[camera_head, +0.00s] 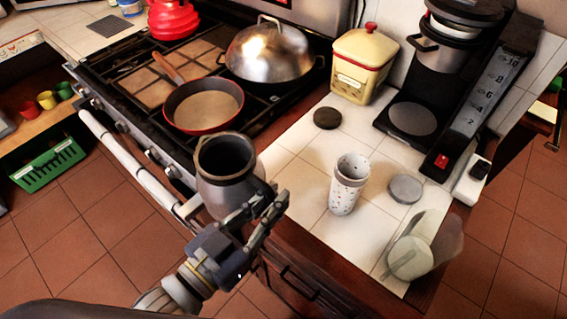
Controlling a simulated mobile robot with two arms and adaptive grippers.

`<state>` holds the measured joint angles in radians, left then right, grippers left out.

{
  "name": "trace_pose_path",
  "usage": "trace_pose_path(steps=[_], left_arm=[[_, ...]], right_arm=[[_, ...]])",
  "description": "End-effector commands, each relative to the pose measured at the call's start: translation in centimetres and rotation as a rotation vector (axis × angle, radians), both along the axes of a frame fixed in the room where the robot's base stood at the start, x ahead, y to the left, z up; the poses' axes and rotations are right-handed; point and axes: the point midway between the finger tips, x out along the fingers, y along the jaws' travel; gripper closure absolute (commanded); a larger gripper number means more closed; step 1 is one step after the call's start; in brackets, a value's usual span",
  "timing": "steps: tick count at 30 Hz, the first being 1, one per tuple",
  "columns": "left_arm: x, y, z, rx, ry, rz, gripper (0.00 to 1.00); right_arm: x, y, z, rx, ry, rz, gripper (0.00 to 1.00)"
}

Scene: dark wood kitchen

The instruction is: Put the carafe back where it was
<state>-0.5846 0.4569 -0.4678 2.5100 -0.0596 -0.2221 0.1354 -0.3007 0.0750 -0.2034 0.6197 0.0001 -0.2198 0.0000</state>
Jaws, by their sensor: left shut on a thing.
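The carafe (222,180), grey with a dark open top, is held upright in front of the stove, left of the tiled counter's edge. My left gripper (262,208) is shut on its lower right side. The carafe's underside is partly hidden by the gripper. The coffee maker (450,75) stands at the back right of the counter. Its round plate (413,119) is bare. My right gripper is not in view.
A speckled cup (347,185) stands on the counter (310,165), with a grey disc (405,189) and a dark disc (327,118) nearby. A blurred translucent vessel (410,257) is near the front right corner. A red pan (203,105) and domed lid (268,52) sit on the stove.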

Motion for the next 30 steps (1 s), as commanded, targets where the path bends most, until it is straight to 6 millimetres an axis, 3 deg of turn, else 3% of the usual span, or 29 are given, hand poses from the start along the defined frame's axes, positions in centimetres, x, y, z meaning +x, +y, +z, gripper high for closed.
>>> trace_pose_path(steps=[12,24,30], left_arm=[[4.5,-2.5,-0.3,-0.003,-0.018,-0.004,1.00],[12.1,-6.6,-0.7,-0.001,-0.014,-0.004,1.00],[13.8,-7.5,-1.1,-0.001,-0.012,-0.005,1.00]], right_arm=[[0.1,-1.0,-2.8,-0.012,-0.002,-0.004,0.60],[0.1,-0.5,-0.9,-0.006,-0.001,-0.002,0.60],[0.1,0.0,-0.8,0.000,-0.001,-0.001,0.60]])
